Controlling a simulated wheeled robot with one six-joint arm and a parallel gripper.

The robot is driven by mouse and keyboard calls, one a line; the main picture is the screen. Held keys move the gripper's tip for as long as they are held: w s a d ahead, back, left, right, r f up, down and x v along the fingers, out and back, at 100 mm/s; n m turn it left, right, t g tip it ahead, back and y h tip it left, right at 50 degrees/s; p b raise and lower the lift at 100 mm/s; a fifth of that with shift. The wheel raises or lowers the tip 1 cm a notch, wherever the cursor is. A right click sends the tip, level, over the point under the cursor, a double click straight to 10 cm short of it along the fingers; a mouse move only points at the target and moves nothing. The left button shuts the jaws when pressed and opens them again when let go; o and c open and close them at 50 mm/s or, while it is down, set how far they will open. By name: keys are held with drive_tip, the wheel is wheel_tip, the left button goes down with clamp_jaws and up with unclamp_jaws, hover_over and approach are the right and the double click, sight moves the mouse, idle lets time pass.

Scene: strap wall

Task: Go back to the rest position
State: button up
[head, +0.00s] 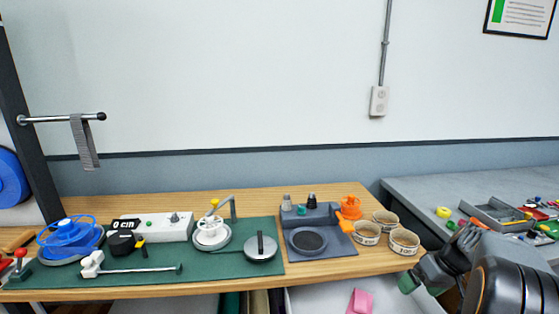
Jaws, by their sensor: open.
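My gripper (424,276) is in the lower right of the head view, in front of the wooden bench's right end and the grey table. It is open, and I see nothing held in it. A green tip shows at its left end. My dark arm comes in from the lower right corner. A grey strap (84,143) hangs over a metal rod (50,118) on the left, well away from my gripper.
The wooden bench (330,182) carries a green mat (185,265) with devices, a grey tray (340,238), an orange part (350,208) and labelled cups (404,241). A grey table (420,195) with small parts stands right. Air above the bench is clear.

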drive_tip(key=s+a+r+h+p, duration=0.1)
drive_tip(key=s+a+r+p, duration=0.1)
drive_tip(key=a, duration=0.5)
drive_tip(key=s+a+r+m+t+h+p, duration=0.1)
drive_tip(key=s+a+r+h+p, duration=0.1)
drive_tip(key=s+a+r, duration=0.2)
drive_tip(key=s+a+r+h+p, duration=0.1)
drive_tip(key=s+a+r+p, duration=0.1)
drive_tip(key=s+a+r, duration=0.2)
drive_tip(key=s+a, duration=0.3)
drive_tip(key=a, duration=0.2)
drive_tip(key=shift+s+a+t, duration=0.2)
drive_tip(key=shift+a+t, duration=0.15)
drive_tip(key=shift+t, duration=0.05)
